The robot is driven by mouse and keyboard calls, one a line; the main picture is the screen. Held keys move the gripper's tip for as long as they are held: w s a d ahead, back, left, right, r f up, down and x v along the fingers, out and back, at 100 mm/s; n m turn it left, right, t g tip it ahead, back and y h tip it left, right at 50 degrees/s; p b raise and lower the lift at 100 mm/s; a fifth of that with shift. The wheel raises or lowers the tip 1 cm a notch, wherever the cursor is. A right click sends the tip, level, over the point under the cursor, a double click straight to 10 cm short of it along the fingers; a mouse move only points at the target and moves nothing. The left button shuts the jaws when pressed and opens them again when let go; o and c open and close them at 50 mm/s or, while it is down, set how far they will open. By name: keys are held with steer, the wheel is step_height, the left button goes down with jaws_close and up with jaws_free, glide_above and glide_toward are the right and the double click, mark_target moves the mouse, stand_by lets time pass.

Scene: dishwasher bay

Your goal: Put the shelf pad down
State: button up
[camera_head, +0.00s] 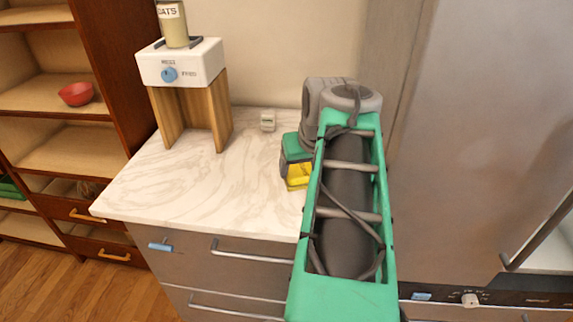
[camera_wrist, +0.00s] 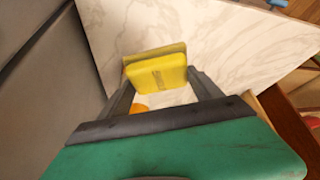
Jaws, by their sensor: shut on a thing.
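The shelf pad looks to be the yellow block (camera_wrist: 158,72) between my fingers in the wrist view. It also shows in the head view (camera_head: 298,176), partly hidden by my gripper and arm. My gripper (camera_wrist: 158,84) is shut on it, with a dark finger at each side. The pad is over the white marbled countertop (camera_head: 180,185), near its right side. I cannot tell whether it touches the counter. A small orange thing (camera_wrist: 139,109) shows below the pad in the wrist view, mostly hidden.
A wooden stand with a white top (camera_head: 180,62) holds a canister (camera_head: 173,25) at the counter's back left. Shelves with a red bowl (camera_head: 76,94) are at left. The counter's front left is clear.

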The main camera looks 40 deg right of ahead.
steer(key=w+f, duration=0.3)
steer(key=w, duration=0.1)
steer(key=w+f+p, duration=0.1)
steer(key=w+f, duration=0.2)
steer(key=w, duration=0.1)
steer(key=w+a+f+p, duration=0.1)
steer(key=w+f, duration=0.2)
steer(key=w, duration=0.2)
steer(key=shift+w+f, duration=0.1)
steer(key=shift+f, duration=0.25)
step_height(320, 180, down, 3)
steer(key=shift+w+r, duration=0.1)
steer(key=shift+w, duration=0.05)
steer(key=shift+f, duration=0.3)
steer(key=o, duration=1.9)
